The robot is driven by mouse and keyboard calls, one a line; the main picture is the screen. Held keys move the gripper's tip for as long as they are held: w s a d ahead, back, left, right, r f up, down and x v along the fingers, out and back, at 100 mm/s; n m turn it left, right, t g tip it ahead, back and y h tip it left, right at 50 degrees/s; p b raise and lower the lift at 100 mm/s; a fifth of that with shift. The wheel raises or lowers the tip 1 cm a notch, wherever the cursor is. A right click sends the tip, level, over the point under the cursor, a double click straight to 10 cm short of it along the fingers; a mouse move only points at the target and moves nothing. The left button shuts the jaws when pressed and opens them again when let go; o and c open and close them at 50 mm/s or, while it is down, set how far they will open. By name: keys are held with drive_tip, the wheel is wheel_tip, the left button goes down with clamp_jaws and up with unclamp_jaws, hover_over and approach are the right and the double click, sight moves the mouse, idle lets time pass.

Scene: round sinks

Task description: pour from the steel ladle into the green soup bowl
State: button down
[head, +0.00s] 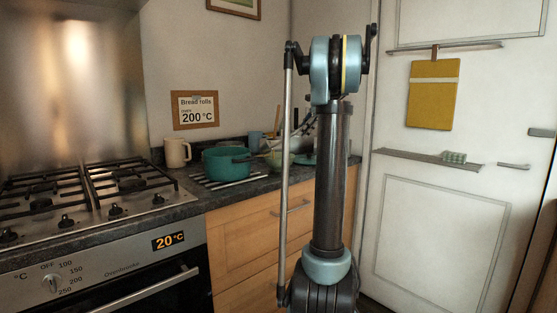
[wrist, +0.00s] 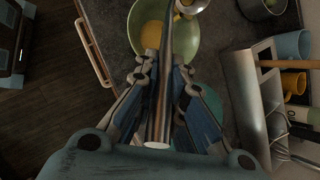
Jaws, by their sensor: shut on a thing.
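The steel ladle (wrist: 162,110) has its handle between the fingers of my gripper (wrist: 163,85), which is shut on it in the wrist view. The handle runs up the picture, and its head is at the top edge, partly cut off. I cannot see what the ladle holds. The green soup bowl (wrist: 203,42) lies beneath the ladle on the dark counter. Something yellow-orange shows inside it, left of the handle. In the head view the green bowl (head: 276,159) is partly hidden by my arm.
A teal pot (head: 222,163) stands on a rack left of the bowl. A cream mug (head: 176,152) is behind it. The gas hob (head: 85,195) is further left. In the wrist view, a grey utensil holder (wrist: 246,95) and a yellow mug (wrist: 295,84) are close on the right.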

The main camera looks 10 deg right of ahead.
drive_tip(key=shift+d+f+y, duration=0.35)
drive_tip(key=shift+f+y, duration=0.15)
drive_tip(key=shift+f, duration=0.1)
idle(0.6)
